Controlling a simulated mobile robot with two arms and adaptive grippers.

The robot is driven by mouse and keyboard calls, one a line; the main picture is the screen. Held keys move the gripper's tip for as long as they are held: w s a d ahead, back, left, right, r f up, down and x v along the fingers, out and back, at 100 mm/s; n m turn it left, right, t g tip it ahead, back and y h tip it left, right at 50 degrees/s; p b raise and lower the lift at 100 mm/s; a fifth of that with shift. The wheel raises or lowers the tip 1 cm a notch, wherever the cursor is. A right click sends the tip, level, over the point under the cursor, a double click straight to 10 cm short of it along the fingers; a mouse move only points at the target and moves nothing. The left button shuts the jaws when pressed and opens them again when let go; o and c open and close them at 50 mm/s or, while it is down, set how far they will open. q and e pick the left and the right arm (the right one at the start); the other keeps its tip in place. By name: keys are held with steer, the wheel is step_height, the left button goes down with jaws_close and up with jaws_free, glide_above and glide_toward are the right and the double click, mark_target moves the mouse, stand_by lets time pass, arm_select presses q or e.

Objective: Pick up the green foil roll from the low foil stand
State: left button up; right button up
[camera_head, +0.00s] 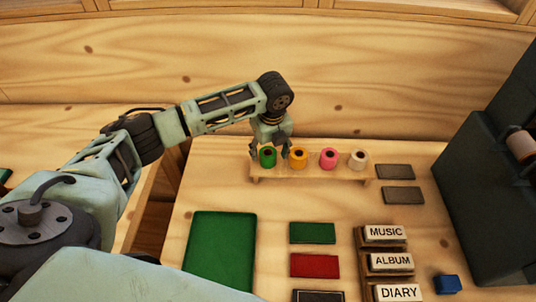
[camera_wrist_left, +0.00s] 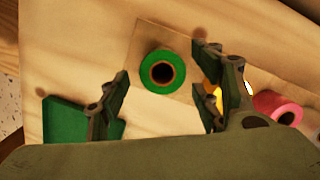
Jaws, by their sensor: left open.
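The green foil roll (camera_head: 267,157) stands upright at the left end of the low foil stand (camera_head: 312,172). It also shows in the left wrist view (camera_wrist_left: 162,71) from above, with its dark core. My left gripper (camera_head: 271,148) is open over the left end of the stand. In the left wrist view its fingers (camera_wrist_left: 165,82) are spread, one on each side of the roll's position, with a gap to the roll. Whether the fingertips are level with the roll is hard to tell. My right gripper is not in view.
A yellow roll (camera_head: 298,157), a pink roll (camera_head: 328,158) and a cream roll (camera_head: 358,158) stand to the right on the same stand. The yellow one is close to a finger. A green mat (camera_head: 220,250), labelled blocks (camera_head: 386,233) and a dark machine (camera_head: 480,180) are nearby.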

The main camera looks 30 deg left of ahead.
arm_select(q)
steer(key=shift+w+a+f, duration=0.1)
steer(key=shift+a+f, duration=0.05)
steer(key=shift+f, duration=0.55)
steer(key=shift+w+a+f, duration=0.1)
steer(key=shift+f, duration=0.6)
steer(key=shift+c, duration=0.7)
steer(key=c, duration=1.1)
